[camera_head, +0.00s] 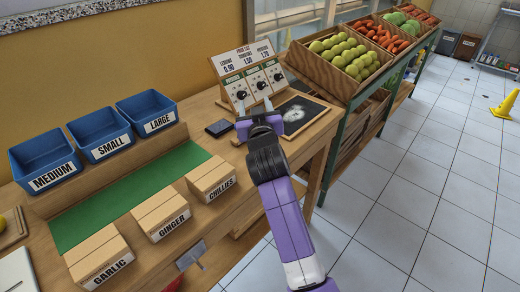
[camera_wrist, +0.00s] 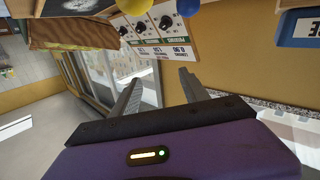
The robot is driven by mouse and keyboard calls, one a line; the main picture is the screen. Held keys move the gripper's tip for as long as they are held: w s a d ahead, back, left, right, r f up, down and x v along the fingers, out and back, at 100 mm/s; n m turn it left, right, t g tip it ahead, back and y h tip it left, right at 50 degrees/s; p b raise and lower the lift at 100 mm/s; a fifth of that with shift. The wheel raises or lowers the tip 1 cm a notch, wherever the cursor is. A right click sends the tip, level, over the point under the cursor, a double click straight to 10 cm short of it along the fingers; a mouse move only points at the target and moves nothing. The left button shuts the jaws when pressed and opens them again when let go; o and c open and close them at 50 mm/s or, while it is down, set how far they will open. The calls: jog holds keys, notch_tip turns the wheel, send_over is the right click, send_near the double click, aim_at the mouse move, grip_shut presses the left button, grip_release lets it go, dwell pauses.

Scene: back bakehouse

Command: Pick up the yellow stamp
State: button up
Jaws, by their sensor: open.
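In the wrist view, a yellow rounded knob (camera_wrist: 126,4) is cut off by the top edge, beside a blue rounded knob (camera_wrist: 172,15). The yellow one may be the stamp's handle; its lower part is out of frame. I cannot pick out a yellow stamp in the head view, where my gripper covers part of that bench area. My gripper (camera_head: 255,104) is over the bench's far end, in front of the price-list panel (camera_head: 233,67). Its two fingers are apart and empty, as the wrist view also shows (camera_wrist: 160,78).
A dark flat pad (camera_head: 218,128) lies left of my gripper, a black board (camera_head: 296,116) right of it. Blue bins (camera_head: 147,110) stand at the back left; labelled cartons (camera_head: 160,215) line the front. A green mat (camera_head: 125,207) lies between, mostly clear. Produce crates (camera_head: 323,73) stand right.

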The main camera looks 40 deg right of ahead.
jog(key=w+d+f+m+g, duration=0.2)
jog(key=d+m+g, duration=0.3)
jog(key=m+g, duration=0.1)
jog(key=s+a+f+m+g+y, duration=0.1)
jog(key=a+g+y, duration=0.1)
jog(key=s+a+m+g+y, duration=0.1)
jog(key=a+m+g+y, duration=0.1)
jog(key=a+g, duration=0.1)
jog(key=s+a+f+m+g+y+b, duration=0.1)
jog(key=s+a+m+g+y, duration=0.1)
jog(key=shift+a+f, duration=0.3)
jog(key=shift+a, duration=0.1)
jog(key=shift+s+a+f+g, duration=0.1)
jog(key=shift+s+f+g, duration=0.1)
jog(key=shift+s+g, duration=0.1)
jog(key=x, duration=0.7)
jog(key=shift+s+f, duration=0.2)
grip_shut()
